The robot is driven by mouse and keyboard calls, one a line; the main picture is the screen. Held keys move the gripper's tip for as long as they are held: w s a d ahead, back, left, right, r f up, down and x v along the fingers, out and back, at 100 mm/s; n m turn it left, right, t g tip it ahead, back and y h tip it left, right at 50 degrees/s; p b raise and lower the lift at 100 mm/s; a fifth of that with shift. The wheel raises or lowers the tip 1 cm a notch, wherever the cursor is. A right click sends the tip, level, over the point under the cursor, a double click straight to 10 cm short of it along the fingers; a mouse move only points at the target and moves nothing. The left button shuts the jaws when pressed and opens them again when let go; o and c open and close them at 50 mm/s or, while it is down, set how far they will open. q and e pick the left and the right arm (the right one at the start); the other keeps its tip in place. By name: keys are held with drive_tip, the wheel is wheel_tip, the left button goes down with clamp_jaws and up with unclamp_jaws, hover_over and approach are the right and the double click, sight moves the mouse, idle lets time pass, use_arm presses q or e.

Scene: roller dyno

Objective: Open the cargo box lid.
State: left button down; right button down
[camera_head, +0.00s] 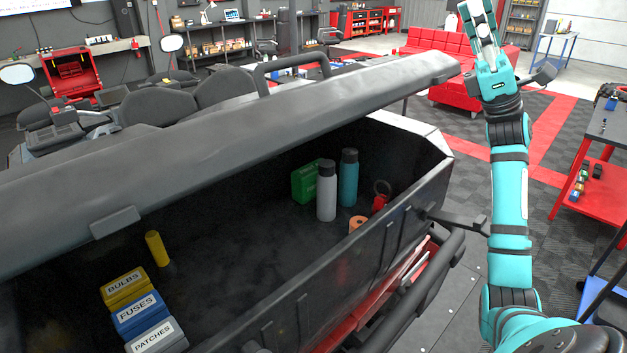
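The cargo box (385,235) is dark grey and fills the lower left and middle of the head view. Its lid (220,135) is raised partway and tilted, with a wide gap along the near side showing the inside. A latch tab (115,222) is on the lid's near edge, and a black handle (290,72) shows at its far edge. My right gripper (478,22) is up beyond the lid's right corner, pointing away; whether it touches the lid is unclear, and so is its finger opening. My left gripper is not in view.
Inside the box are yellow, blue and grey labelled cases (140,308), a yellow cylinder (157,248), a white bottle (326,190), a teal bottle (348,178) and a green box (305,182). A red cart (590,195) stands right; a red sofa (450,60) is behind.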

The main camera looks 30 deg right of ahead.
drive_tip(key=s+a+f+n+g+h, duration=0.1)
drive_tip(key=a+f+n+g, duration=0.1)
drive_tip(key=a+n+g, duration=0.6)
drive_tip(key=s+a+f+n+g+h, duration=0.1)
drive_tip(key=a+f+g, duration=0.1)
drive_tip(key=a+g, duration=0.75)
drive_tip(key=s+a+f+n+h, duration=0.25)
drive_tip(key=a+f+h, duration=0.25)
drive_tip(key=a+f, duration=0.45)
drive_tip(key=s+a+f+m+g+h, duration=0.1)
drive_tip(key=s+a+f+g+h, duration=0.15)
drive_tip(key=a+f, duration=0.2)
drive_tip(key=w+d+f+m+t+y, duration=0.4)
drive_tip(key=d+f+m+t+y, duration=0.45)
drive_tip(key=m, duration=0.65)
drive_tip(key=w+a+r+g+y, duration=0.1)
drive_tip(key=w+a+r+g, duration=0.1)
drive_tip(key=a+r, duration=0.7)
drive_tip(key=shift+w+r+y, duration=0.15)
drive_tip(key=shift+w+y, duration=0.25)
